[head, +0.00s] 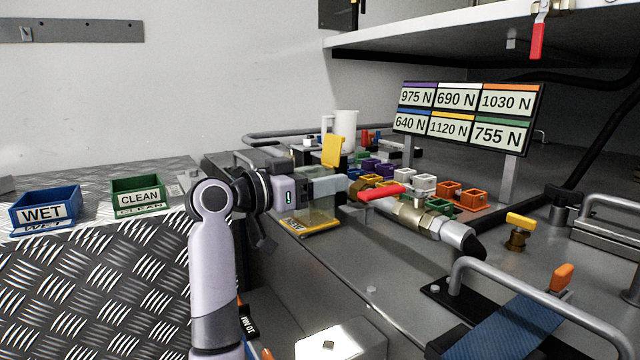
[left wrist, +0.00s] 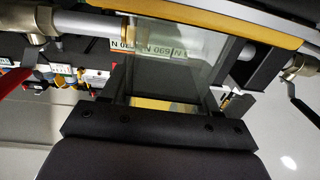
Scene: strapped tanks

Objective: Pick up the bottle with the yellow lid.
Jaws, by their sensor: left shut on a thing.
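My left gripper (head: 325,186) reaches in from the left and is shut on a clear, box-like container (head: 318,208). A yellow flap (head: 333,150) stands above it, and a yellow labelled plate (head: 312,227) lies at its foot. In the left wrist view the clear container (left wrist: 180,75) shows between my dark fingers (left wrist: 160,92), with a yellow strip (left wrist: 245,24) across the top. I cannot tell whether the yellow flap is joined to the container, and I make out no plain bottle shape. My right gripper is not in view.
A pipe with a red-handled valve (head: 382,192) runs just right of my gripper. Several coloured bins (head: 448,189) and a white jug (head: 346,126) stand behind. WET (head: 45,212) and CLEAN (head: 139,197) bins are at left. A blue strap (head: 520,322) lies under a rail at front right.

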